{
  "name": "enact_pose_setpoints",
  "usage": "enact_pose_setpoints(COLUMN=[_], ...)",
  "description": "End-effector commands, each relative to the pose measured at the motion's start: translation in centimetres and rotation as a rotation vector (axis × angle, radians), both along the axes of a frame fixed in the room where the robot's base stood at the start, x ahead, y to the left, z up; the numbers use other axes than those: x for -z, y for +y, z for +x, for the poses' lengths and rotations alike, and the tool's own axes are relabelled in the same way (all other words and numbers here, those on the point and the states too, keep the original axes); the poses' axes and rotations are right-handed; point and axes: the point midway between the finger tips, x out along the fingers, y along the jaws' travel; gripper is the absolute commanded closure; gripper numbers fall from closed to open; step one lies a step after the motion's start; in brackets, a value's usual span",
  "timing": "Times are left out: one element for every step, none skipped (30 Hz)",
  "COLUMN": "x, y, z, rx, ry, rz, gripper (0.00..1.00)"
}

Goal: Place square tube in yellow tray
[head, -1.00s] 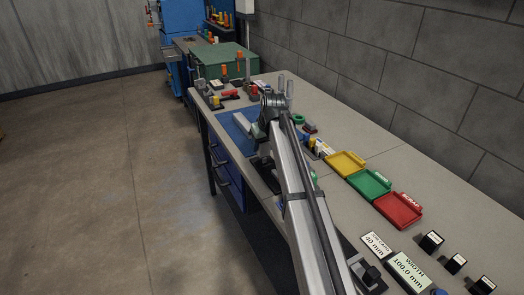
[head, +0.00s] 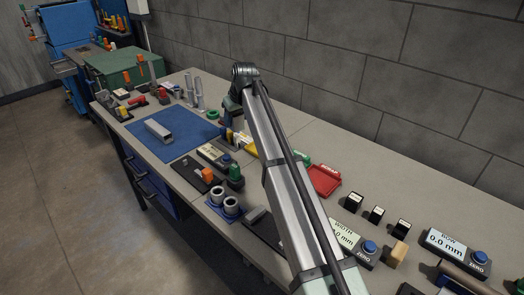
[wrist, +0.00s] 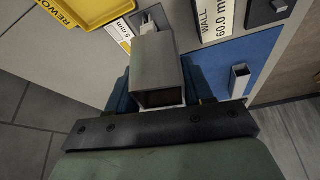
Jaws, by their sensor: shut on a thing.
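A grey hollow square tube (wrist: 158,55) is held in my gripper (wrist: 158,82) in the wrist view. The dark blue fingers are shut on its two sides, and its open end faces the camera. Part of the yellow tray (wrist: 92,12), with a REWORK label, is at the upper left, apart from the tube. In the head view a strip of the yellow tray (head: 250,146) shows behind my arm. A second square tube lies on the blue mat (head: 204,131) in the head view (head: 158,130) and in the wrist view (wrist: 240,77).
The red tray (head: 324,181) is right of my arm, with a mostly hidden green tray (head: 302,158) beside it. A WALL readout (wrist: 216,18) and other small items stand around the mat. The bench back by the wall is fairly clear.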

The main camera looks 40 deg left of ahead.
Motion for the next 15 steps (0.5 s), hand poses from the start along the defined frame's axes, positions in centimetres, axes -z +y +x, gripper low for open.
enact_pose_setpoints(x=[0.0, 0.0, 0.1, 0.1, 0.1, 0.2, 0.2, 0.2, 0.2, 0.3, 0.4, 0.4, 0.4, 0.5, 0.7], y=[-1.4, -2.0, -2.9, -3.5, -4.0, -4.7, -5.2, -5.6, -6.2, -6.6, -6.8, -6.7, -6.7, -6.6, -6.6], z=[1.8, 2.8, 3.8, 4.6, 5.3, 6.0, 6.5, 7.0, 7.5, 7.6, 7.3, 7.4, 7.5, 7.5, 7.5], rx=[0.024, 0.036, 0.050, 0.061, 0.071, 0.083, 0.093, 0.102, 0.113, 0.123, 0.134, 0.150, 0.159, 0.165, 0.172], ry=[-0.001, -0.003, -0.003, -0.004, -0.004, -0.005, -0.006, -0.005, -0.006, -0.007, -0.008, -0.007, -0.005, -0.004, -0.002], rz=[0.000, 0.000, -0.001, -0.001, -0.001, -0.001, -0.001, -0.001, -0.002, -0.002, -0.003, -0.002, -0.002, -0.001, 0.000], gripper=[0.93, 0.93, 0.93, 0.93, 0.93, 0.93, 0.93, 0.93, 0.93, 0.93, 0.93, 0.93, 0.93, 0.93, 0.93])
